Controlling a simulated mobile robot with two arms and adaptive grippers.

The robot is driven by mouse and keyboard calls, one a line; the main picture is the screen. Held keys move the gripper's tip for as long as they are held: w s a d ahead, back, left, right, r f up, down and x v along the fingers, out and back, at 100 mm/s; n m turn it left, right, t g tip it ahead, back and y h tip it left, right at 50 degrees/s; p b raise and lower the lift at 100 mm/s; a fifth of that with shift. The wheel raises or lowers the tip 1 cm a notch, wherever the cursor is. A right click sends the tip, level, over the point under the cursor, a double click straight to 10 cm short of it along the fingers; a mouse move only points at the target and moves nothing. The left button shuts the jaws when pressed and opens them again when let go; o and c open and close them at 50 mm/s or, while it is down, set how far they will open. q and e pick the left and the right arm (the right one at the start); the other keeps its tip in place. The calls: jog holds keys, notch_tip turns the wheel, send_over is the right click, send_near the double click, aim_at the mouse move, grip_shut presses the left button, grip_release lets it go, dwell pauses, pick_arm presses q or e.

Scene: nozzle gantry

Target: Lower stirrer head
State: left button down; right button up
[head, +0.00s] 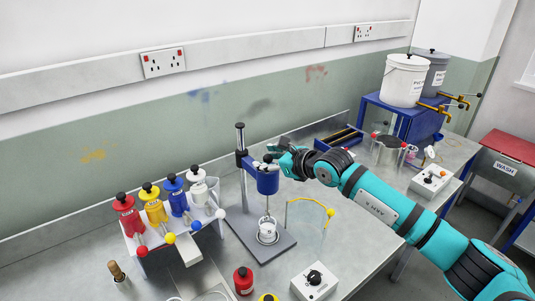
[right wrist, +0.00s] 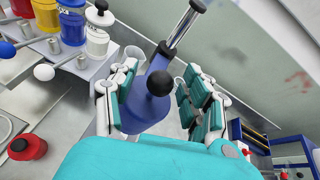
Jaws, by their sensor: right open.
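The blue stirrer head (head: 267,181) is on a stand post (head: 243,190) with a dark base plate (head: 270,243). A beaker (head: 267,232) stands on the plate below it, and the head is raised above the beaker. My right gripper (head: 273,153) is at the top of the stirrer head. In the right wrist view the gripper (right wrist: 157,90) is open. Its two fingers stand on either side of a black ball knob (right wrist: 159,82) and the blue head (right wrist: 135,108), with visible gaps beside the knob. My left gripper is not in view.
A rack of red, yellow, blue and white dispensers (head: 174,196) stands left of the stand. A red bottle (head: 243,281) and a white control box (head: 314,282) are in front. A blue tray (head: 340,140) lies behind.

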jog(key=shift+w+a, duration=0.15)
grip_shut()
jog(key=shift+f, duration=0.1)
jog(key=shift+w+a+f, duration=0.2)
jog(key=shift+w+f, duration=0.05)
jog(key=shift+w, duration=0.1)
dwell(1.0)
